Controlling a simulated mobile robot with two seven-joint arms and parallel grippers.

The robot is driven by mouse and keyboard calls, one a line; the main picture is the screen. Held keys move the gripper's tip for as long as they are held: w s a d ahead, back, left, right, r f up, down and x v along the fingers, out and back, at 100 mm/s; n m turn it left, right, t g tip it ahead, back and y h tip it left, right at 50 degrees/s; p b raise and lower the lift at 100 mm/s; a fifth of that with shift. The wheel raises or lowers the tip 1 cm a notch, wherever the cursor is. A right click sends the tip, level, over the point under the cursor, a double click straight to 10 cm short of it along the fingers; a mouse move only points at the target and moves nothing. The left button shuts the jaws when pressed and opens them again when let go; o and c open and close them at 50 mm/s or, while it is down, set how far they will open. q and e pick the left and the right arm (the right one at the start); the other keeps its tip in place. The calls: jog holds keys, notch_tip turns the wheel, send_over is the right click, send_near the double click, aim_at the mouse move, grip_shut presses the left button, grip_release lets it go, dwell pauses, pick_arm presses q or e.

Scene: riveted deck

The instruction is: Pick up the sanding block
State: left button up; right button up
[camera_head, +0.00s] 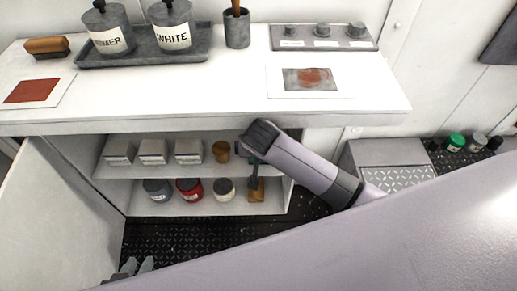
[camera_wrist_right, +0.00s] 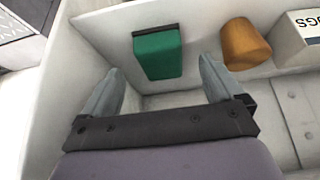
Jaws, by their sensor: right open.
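A green block with a dark strip along one edge, which looks like the sanding block (camera_wrist_right: 158,54), is in the right wrist view. It stands on the upper shelf under the bench; in the head view my right arm mostly hides it. My right gripper (camera_wrist_right: 161,68) is open and empty, with its fingers apart and pointing toward the green block, one to each side in the picture. I cannot tell how much gap remains. My left gripper (camera_head: 137,266) shows at the bottom left of the head view, low by the floor, its grey fingers apart and empty.
A brown tapered piece (camera_wrist_right: 245,43) stands close beside the green block, then a white labelled box (camera_wrist_right: 298,38). Several jars, including a red one (camera_head: 189,190), line the lower shelf (camera_head: 140,208). The bench top (camera_head: 220,95) overhangs the shelves. An open door panel (camera_head: 50,210) stands at left.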

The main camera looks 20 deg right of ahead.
jog(key=shift+w+d+f, duration=0.15)
jog(key=shift+w+d, duration=0.1)
jog(key=shift+w, duration=0.55)
jog(key=b+x, duration=0.1)
jog(key=x, duration=0.2)
jog(key=shift+f, duration=0.25)
jog(key=shift+w+d+f+b, duration=0.1)
jog(key=shift+w+f+b, duration=0.25)
jog(key=shift+f, duration=0.15)
jog(key=c, duration=1.1)
